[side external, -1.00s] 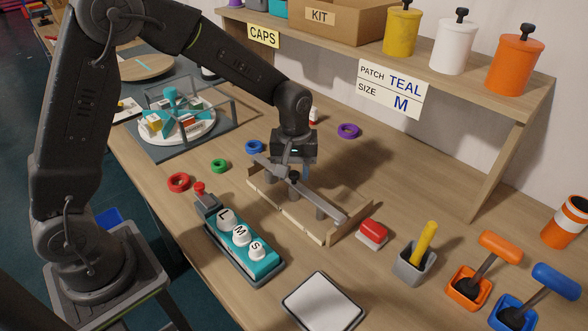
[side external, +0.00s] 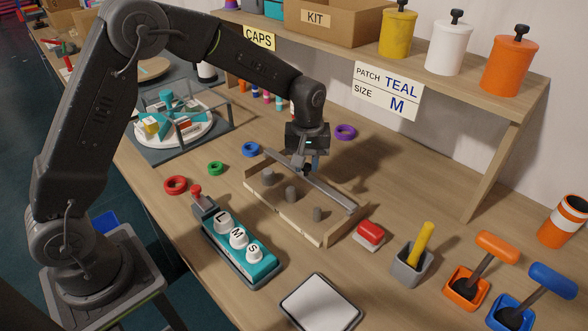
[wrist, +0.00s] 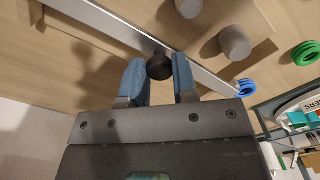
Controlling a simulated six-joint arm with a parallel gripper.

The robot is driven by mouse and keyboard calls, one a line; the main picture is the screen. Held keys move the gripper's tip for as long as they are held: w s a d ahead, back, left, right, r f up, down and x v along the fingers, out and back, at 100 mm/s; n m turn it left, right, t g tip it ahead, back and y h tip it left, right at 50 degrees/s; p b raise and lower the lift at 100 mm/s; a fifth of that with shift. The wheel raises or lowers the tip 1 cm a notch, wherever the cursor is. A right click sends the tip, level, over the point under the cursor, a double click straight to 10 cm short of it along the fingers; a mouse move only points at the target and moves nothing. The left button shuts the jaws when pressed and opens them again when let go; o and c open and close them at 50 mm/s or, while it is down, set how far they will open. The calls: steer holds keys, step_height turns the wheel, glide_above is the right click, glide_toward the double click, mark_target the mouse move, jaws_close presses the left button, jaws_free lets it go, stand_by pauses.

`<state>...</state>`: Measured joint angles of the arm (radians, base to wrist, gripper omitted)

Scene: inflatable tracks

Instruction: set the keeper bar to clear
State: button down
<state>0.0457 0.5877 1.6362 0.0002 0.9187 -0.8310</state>
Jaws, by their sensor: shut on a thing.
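The keeper bar (side external: 333,193) is a long flat grey metal bar with a black knob (wrist: 159,67). It runs along the far side of a shallow wooden tray (side external: 283,219). Several short grey posts, including this one (side external: 291,194), stand uncovered on the near side of the bar. The bar also shows in the wrist view (wrist: 112,27), with posts (wrist: 233,42) to one side of it. My gripper (side external: 304,166) is above the bar, and its blue fingers are shut on the knob. In the side view the fingers partly hide the knob.
A teal block with L, M and S buttons (side external: 238,246) stands in front of the tray. A red button (side external: 370,232) sits at its right end. Red (side external: 175,185), green (side external: 216,168), blue (side external: 251,149) and purple (side external: 345,132) rings lie around. The shelf (side external: 450,88) overhangs behind.

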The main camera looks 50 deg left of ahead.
steer(key=w, duration=0.4)
steer(key=shift+w, duration=0.1)
steer(key=c, duration=0.9)
jaws_free()
step_height(320, 180, up, 14)
